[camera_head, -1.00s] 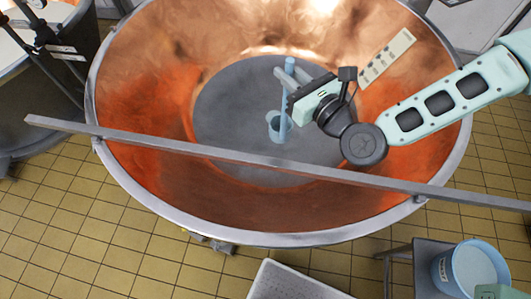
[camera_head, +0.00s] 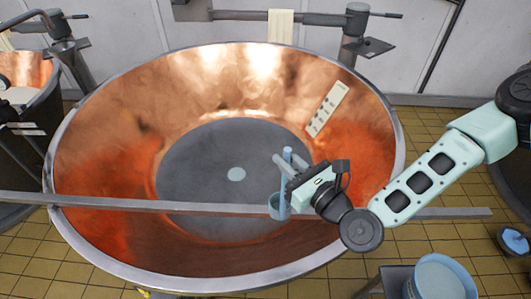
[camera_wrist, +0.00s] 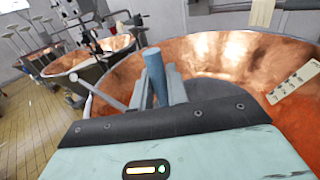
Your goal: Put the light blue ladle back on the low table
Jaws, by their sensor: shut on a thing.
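The light blue ladle (camera_head: 279,205) hangs upright from my gripper (camera_head: 287,166), its cup at the bottom. My gripper is shut on the ladle's upper handle. In the wrist view the handle (camera_wrist: 155,75) stands between the two grey fingers (camera_wrist: 157,92); the cup is hidden there. In the head view the ladle shows over the right part of the copper vat (camera_head: 100,130), its cup overlapping the metal bar (camera_head: 160,206) across the vat. A grey low table (camera_head: 375,290) is partly visible at the bottom right, carrying a light blue bucket (camera_head: 440,280).
A cream slotted strip (camera_head: 327,109) lies against the vat's right wall. A blue container (camera_head: 514,242) stands at the far right. Another vat (camera_head: 30,75) is at the left. Tiled floor is open at the right.

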